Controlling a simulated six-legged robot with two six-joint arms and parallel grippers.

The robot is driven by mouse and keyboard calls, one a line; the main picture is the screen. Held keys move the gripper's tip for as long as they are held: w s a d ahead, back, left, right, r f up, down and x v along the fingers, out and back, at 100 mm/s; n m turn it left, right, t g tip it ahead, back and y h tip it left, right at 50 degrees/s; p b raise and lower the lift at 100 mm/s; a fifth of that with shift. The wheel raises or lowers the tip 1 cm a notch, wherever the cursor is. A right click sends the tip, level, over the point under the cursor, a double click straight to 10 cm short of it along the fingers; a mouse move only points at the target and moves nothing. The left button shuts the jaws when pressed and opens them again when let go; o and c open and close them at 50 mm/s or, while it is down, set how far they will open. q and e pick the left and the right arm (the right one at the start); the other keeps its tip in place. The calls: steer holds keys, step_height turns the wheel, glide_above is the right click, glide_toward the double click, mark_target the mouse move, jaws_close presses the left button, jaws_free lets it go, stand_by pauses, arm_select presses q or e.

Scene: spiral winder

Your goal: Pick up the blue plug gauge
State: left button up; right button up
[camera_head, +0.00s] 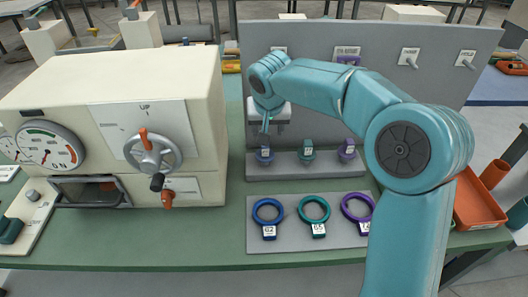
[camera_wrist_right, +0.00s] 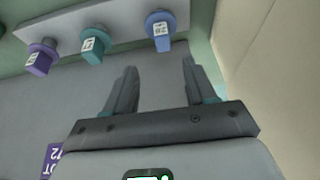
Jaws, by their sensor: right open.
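The blue plug gauge (camera_head: 264,155) stands at the left end of a row of plug gauges on a grey rack. It also shows at the top of the right wrist view (camera_wrist_right: 160,28), with a white label on its handle. My right gripper (camera_head: 266,127) is just above the blue plug gauge in the head view. In the right wrist view its two dark fingers (camera_wrist_right: 160,66) are apart with nothing between them, and the blue gauge lies past the fingertips. My left gripper is not in view.
A teal plug gauge (camera_head: 306,152) and a purple plug gauge (camera_head: 347,150) stand to the right on the rack (camera_head: 290,172). Blue, teal and purple rings lie on a grey board (camera_head: 288,242) in front. A cream machine (camera_head: 120,90) stands left; a grey panel (camera_head: 400,95) rises behind.

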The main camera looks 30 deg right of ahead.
mark_target(265, 154)
steer(key=x, duration=0.3)
steer(key=shift+w+f, duration=0.25)
steer(key=shift+f, duration=0.1)
steer(key=shift+a+f, duration=0.1)
steer(key=shift+f, duration=0.35)
steer(key=p+x, duration=0.1)
steer(key=x, duration=0.4)
steer(key=shift+w+f, duration=0.15)
steer(key=c, duration=0.8)
jaws_close()
